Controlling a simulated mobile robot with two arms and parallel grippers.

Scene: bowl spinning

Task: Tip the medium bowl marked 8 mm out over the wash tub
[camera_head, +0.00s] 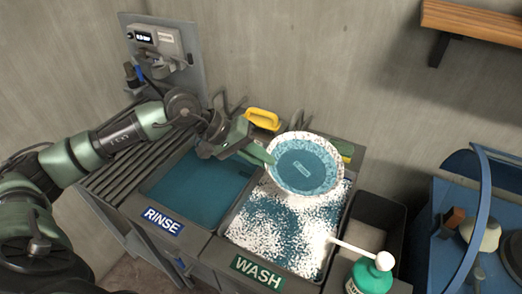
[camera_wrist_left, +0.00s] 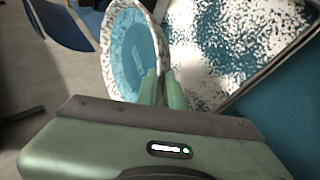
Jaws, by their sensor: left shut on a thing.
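The bowl (camera_head: 299,177) has a teal inside, a pale speckled rim and a small label at its middle, too small to read. It is above the back part of the wash tub (camera_head: 327,250), which is full of white foam over teal water. My left gripper (camera_head: 262,154) is shut on the bowl's left rim. In the left wrist view the green fingers (camera_wrist_left: 162,90) pinch the bowl's rim, and the bowl (camera_wrist_left: 132,60) shows its inside; the foam (camera_wrist_left: 235,45) lies beyond. I cannot tell whether the bowl holds liquid. My right gripper is not in view.
The rinse tub (camera_head: 197,190) with teal water is left of the wash tub. A dark empty bin (camera_head: 375,222) and a green soap bottle (camera_head: 371,273) stand to the right. A yellow-handled thing (camera_head: 262,118) lies behind. A blue machine (camera_head: 450,235) is at far right.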

